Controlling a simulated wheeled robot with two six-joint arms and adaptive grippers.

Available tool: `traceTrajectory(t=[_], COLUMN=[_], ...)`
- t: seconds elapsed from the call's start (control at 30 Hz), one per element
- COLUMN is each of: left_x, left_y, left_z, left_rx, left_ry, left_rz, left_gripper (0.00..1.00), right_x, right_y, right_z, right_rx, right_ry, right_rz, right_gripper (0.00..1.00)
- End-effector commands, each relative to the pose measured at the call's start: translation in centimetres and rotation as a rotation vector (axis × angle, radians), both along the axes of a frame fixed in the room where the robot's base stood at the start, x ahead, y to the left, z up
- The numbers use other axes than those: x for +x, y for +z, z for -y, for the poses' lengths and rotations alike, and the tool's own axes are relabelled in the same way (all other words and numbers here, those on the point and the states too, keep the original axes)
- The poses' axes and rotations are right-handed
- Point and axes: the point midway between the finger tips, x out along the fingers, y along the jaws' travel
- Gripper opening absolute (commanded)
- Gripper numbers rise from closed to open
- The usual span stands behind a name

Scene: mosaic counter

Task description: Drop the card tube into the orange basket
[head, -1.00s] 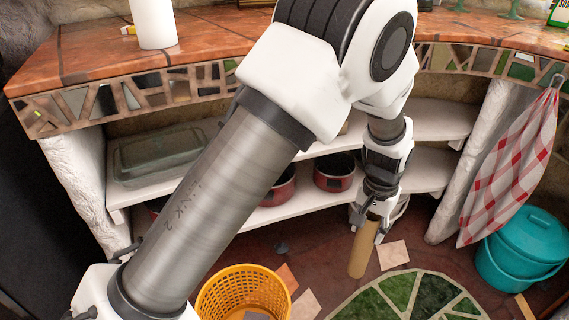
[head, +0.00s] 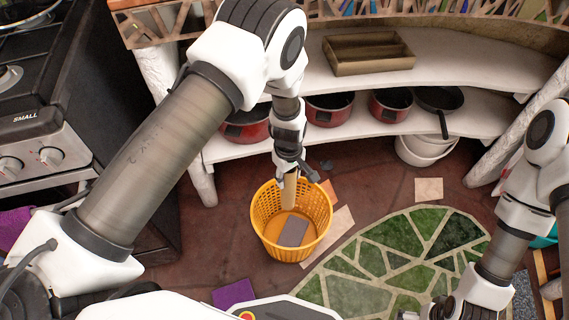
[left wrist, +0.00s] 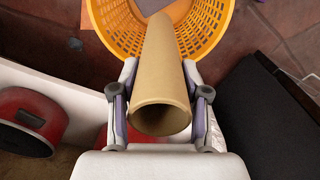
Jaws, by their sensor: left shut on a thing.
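My left gripper (head: 289,177) is shut on the tan card tube (head: 290,195). The tube hangs upright over the orange basket (head: 262,238), its lower end at or inside the basket's opening in the head view. In the left wrist view the card tube (left wrist: 161,75) lies between the two fingers of my left gripper (left wrist: 160,88), its far end over the orange basket (left wrist: 108,22). How far the tube reaches into the basket I cannot tell. The basket stands on the floor and holds a flat grey piece (head: 292,231).
Behind the basket a white shelf (head: 355,143) holds red pots (head: 329,110) and a brown tray (head: 369,55). A black stove (head: 70,100) stands at the left. A green mosaic (head: 385,250) and loose tiles lie on the floor to the right.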

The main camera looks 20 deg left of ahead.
Motion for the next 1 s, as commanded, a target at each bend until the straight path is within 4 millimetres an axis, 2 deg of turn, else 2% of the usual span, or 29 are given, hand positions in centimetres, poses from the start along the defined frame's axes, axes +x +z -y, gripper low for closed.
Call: traceTrajectory(t=[0.03, 0.3, 0.4, 0.67, 0.7, 0.73, 0.77, 1.0], left_x=[0.0, 0.0, 0.0, 0.0, 0.0, 0.0, 0.0, 0.0], left_y=[-1.2, -5.1, -5.6, -5.4, -5.4, -5.4, -5.4, -5.4], left_z=[0.0, 0.0, -0.1, -0.1, -0.1, -0.1, -0.1, -0.1], left_rx=[0.0, 0.0, 0.0, 0.001, 0.001, 0.001, 0.001, 0.001], left_ry=[-0.001, -0.003, -0.003, -0.004, -0.004, -0.004, -0.004, -0.004], left_rz=[0.0, -0.001, -0.001, -0.001, -0.001, -0.001, -0.001, -0.001], left_gripper=[0.27, 0.27, 0.27, 0.27, 0.6, 0.7, 0.75, 0.75], right_x=[0.0, 0.0, 0.0, 0.0, 0.0, 0.0, 0.0, 0.0], right_y=[-1.2, -4.8, -5.2, -5.0, -5.0, -5.0, -5.0, -5.0], right_z=[0.0, 0.0, 0.0, 0.0, 0.0, 0.0, 0.0, 0.0], right_rx=[0.0, 0.0, 0.0, 0.0, 0.0, 0.0, 0.0, 0.0], right_ry=[0.0, 0.0, 0.0, 0.001, 0.001, 0.001, 0.001, 0.001], right_rz=[-0.001, 0.0, 0.0, 0.0, 0.0, 0.0, 0.0, 0.0], right_gripper=[1.0, 1.0, 1.0, 1.0, 1.0, 1.0, 1.0, 1.0])
